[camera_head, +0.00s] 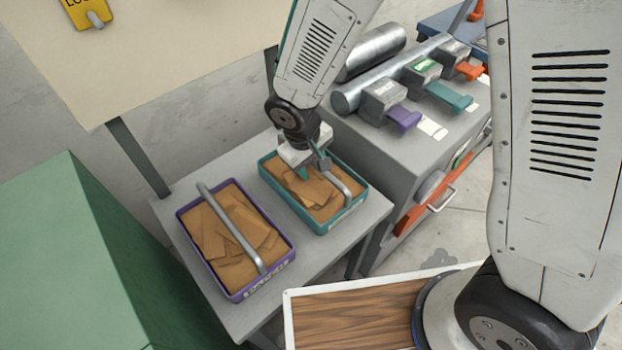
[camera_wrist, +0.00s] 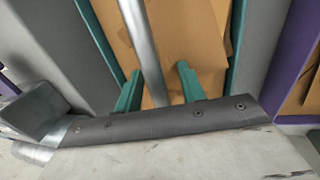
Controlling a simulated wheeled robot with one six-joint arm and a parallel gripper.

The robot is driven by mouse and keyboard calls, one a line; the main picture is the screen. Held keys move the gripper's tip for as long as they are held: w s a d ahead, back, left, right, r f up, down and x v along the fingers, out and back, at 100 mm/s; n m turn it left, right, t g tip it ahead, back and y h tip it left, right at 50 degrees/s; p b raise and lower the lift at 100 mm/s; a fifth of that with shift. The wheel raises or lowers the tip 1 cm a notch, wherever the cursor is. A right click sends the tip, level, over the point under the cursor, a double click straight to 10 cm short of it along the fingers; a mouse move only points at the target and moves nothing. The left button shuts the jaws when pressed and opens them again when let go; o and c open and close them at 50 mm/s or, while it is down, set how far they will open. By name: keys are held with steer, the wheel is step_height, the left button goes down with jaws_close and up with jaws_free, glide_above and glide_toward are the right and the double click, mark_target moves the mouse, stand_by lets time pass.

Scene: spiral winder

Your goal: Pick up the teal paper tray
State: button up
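The teal paper tray (camera_head: 288,204) stands on a grey table, holding brown paper pieces, with a metal bar handle (camera_head: 340,187) across its top. My gripper (camera_head: 313,168) is above the tray, over the upper end of the handle. In the wrist view the two teal fingers of my gripper (camera_wrist: 158,88) are apart. The handle (camera_wrist: 143,45) runs between them with a gap on each side. The tray's teal side walls (camera_wrist: 98,42) lie outside the fingers. Whether the fingertips reach down to the bar's level is hard to tell.
A purple tray (camera_head: 208,268) with a similar bar and brown pieces stands to the left on the grey table (camera_head: 170,208). A grey machine (camera_head: 352,140) with purple, teal and orange levers stands to the right. A green box (camera_head: 70,250) is at the left.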

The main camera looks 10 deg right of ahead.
jaws_close()
steer(key=shift+r, duration=0.1)
